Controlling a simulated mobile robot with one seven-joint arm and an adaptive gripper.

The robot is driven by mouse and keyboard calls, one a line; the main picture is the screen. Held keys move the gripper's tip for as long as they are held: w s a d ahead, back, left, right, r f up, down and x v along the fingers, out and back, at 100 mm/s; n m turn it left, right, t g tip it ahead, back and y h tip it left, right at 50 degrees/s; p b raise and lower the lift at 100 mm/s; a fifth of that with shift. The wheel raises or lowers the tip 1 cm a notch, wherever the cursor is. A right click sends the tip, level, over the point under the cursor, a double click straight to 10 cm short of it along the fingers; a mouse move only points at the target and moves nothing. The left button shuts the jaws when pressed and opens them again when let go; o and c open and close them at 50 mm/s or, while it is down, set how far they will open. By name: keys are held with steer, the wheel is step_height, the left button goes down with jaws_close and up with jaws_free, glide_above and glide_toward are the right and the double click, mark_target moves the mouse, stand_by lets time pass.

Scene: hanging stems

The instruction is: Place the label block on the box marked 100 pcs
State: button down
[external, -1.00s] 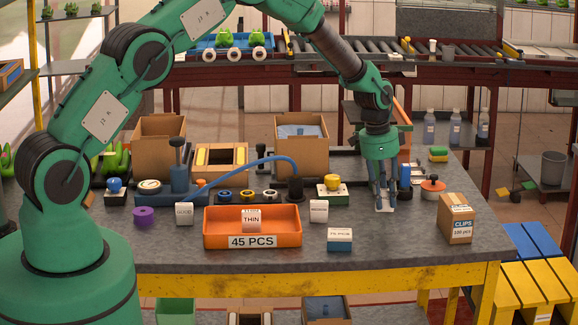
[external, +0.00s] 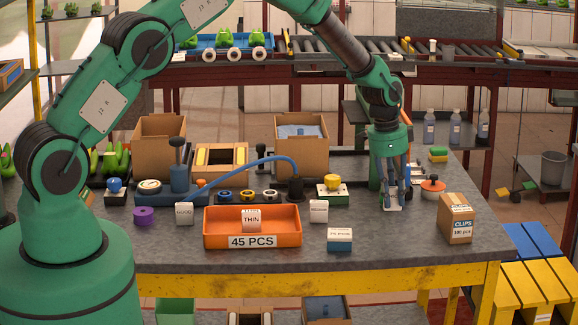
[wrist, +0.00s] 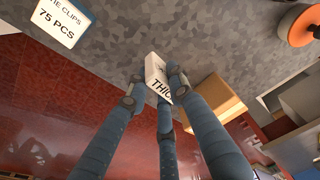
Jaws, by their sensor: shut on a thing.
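My gripper (external: 393,203) points down over the right part of the table, left of the cardboard box marked CLIPS 100 pcs (external: 457,220). In the wrist view, my gripper's fingers (wrist: 158,88) are shut on a white label block (wrist: 156,72) with black letters that read THIC, the rest covered by a finger. The block shows only as a small pale patch in the external view. The 100 pcs box stands upright near the table's right front corner, apart from the gripper. A tan box partly behind the fingers in the wrist view (wrist: 216,102) appears to be the same one.
An orange tray marked 45 PCS (external: 282,240) holds a THIN block (external: 251,219). A box marked 75 PCS (external: 340,240) stands at the front. An orange-based black knob (external: 432,187) stands behind the 100 pcs box. Table between gripper and box is clear.

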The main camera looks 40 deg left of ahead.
steer(key=s+d+r+p, duration=0.5)
steer(key=d+r, duration=0.2)
steer(key=d, duration=0.3)
steer(key=shift+s+n, duration=0.25)
steer(key=shift+n, duration=0.15)
steer(key=shift+w, duration=0.1)
steer(key=p, duration=0.3)
glide_above(463, 208)
steer(key=shift+s+a+f, duration=0.2)
steer(key=shift+s+f, duration=0.15)
steer(key=shift+f, duration=0.4)
steer(key=shift+f+p, duration=0.3)
steer(key=shift+f, duration=1.45)
steer(key=shift+f, duration=0.2)
